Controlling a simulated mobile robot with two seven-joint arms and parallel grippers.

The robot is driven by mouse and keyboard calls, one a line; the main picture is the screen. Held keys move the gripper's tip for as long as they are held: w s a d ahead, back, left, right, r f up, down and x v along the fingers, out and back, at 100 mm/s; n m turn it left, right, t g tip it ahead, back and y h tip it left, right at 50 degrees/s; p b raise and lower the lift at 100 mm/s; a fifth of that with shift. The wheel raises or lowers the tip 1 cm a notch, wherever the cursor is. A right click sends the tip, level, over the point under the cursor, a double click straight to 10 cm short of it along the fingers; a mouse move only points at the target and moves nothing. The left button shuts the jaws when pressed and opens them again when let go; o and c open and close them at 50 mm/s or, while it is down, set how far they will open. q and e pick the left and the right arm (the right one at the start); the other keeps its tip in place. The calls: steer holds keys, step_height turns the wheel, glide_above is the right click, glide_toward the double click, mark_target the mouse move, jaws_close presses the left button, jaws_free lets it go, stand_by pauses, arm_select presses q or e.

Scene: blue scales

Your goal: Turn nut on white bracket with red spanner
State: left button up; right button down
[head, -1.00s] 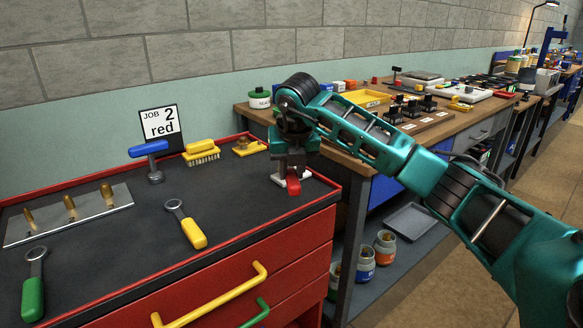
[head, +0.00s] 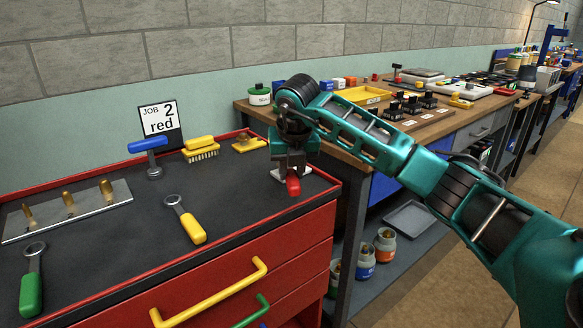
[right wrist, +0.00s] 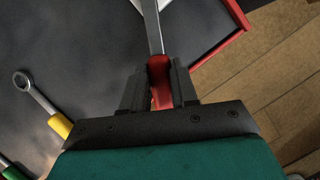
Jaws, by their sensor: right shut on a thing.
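The red spanner is in my right gripper (head: 292,168), at the bench's right end. Its red handle (head: 293,186) points toward the front edge. In the right wrist view the handle (right wrist: 160,72) sits between the closed fingers, and the grey shaft (right wrist: 152,28) runs up out of the picture. The white bracket (head: 276,174) shows only in part under my right gripper; a pale edge of it (right wrist: 170,10) shows beside the shaft in the wrist view. The nut and the spanner's head are hidden. My left gripper is out of view.
A yellow spanner (head: 186,220) and a green spanner (head: 31,285) lie on the dark top. A plate with brass pegs (head: 69,208), a blue-handled tool (head: 150,150), a yellow brush (head: 201,149) and a "JOB 2 red" sign (head: 160,120) stand farther back.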

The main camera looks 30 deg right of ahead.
steer(key=shift+f+b, duration=0.35)
steer(key=shift+f, duration=0.2)
steer(key=shift+w+a+r+m+p, duration=0.1)
steer(key=shift+w+a+m+p, duration=0.1)
steer(key=shift+a+m+p, duration=0.2)
steer(key=shift+w+a+m+h, duration=0.2)
steer(key=shift+a+m+h, duration=0.1)
steer(key=shift+m+h, duration=0.1)
steer(key=shift+w+a, duration=0.1)
steer(key=shift+a, duration=0.05)
